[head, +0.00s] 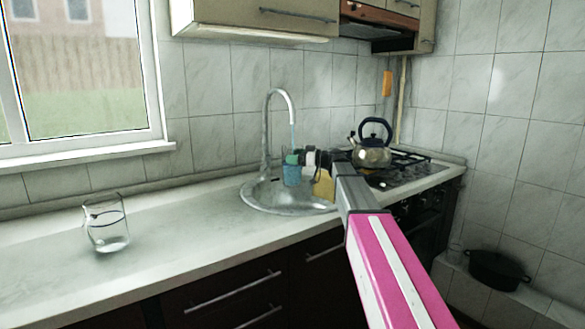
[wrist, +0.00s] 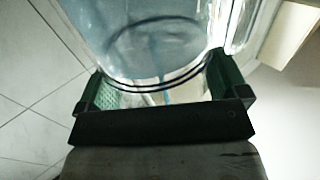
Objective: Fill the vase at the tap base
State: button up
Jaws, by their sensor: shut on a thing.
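The vase (head: 291,175) is a small blue vessel over the sink, under the tap (head: 268,130). A thin bluish stream of water comes down from the spout towards it. My gripper (head: 304,161) reaches in from the right and is shut on the vase, with dark and green fingers at its side. In the wrist view the vase (wrist: 155,50) is clear bluish glass with dark rings, between the green pads of my gripper (wrist: 165,88). My gripper hides part of the vase, and the water level inside cannot be made out.
A steel sink (head: 262,204) is set in the pale counter (head: 165,225). A glass jug (head: 106,224) stands on the counter at left. A yellow thing (head: 323,186) is beside my gripper. A kettle (head: 371,152) stands on the stove (head: 415,174). A black pot (head: 497,270) sits low at right.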

jog(key=s+d, duration=0.2)
jog(key=s, duration=0.7)
jog(key=shift+d, duration=0.25)
jog(key=shift+s, duration=0.1)
dwell(1.1)
